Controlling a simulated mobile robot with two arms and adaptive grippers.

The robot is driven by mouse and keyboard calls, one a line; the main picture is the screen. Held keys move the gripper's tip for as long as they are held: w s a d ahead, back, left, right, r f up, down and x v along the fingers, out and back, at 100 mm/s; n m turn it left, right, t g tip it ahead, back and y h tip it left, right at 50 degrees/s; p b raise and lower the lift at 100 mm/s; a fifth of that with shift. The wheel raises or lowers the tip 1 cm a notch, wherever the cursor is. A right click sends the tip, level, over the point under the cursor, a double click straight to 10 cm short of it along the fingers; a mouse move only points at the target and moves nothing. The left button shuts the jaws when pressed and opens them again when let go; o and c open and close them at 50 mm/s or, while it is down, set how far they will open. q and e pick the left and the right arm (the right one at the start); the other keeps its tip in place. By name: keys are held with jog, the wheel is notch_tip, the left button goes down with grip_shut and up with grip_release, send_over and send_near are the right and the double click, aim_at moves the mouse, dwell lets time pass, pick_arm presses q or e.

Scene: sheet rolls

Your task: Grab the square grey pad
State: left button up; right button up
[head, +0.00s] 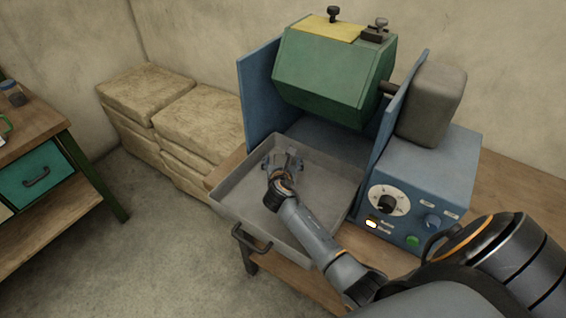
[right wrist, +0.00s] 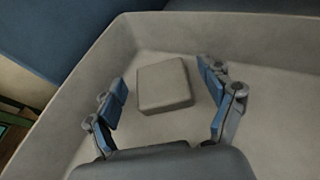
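The square grey pad (right wrist: 164,85) lies flat on the floor of the grey tray (right wrist: 262,112). In the right wrist view it sits ahead of and between the spread fingers of my right gripper (right wrist: 168,100), nearer the left finger's side, with no contact visible. My right gripper is open and empty. In the head view my right gripper (head: 283,160) reaches down into the tray (head: 232,208), near its back left part. The pad cannot be made out there, likely hidden by the gripper. My left gripper is not in view.
Behind the tray stands a blue machine with a green drum (head: 325,75); its control box (head: 420,190) is right of the tray. Tray walls surround my right gripper. Stacked beige sacks (head: 190,120) stand left, and a wooden workbench (head: 50,135) is at the far left.

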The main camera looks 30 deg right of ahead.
jog(key=c, duration=1.1)
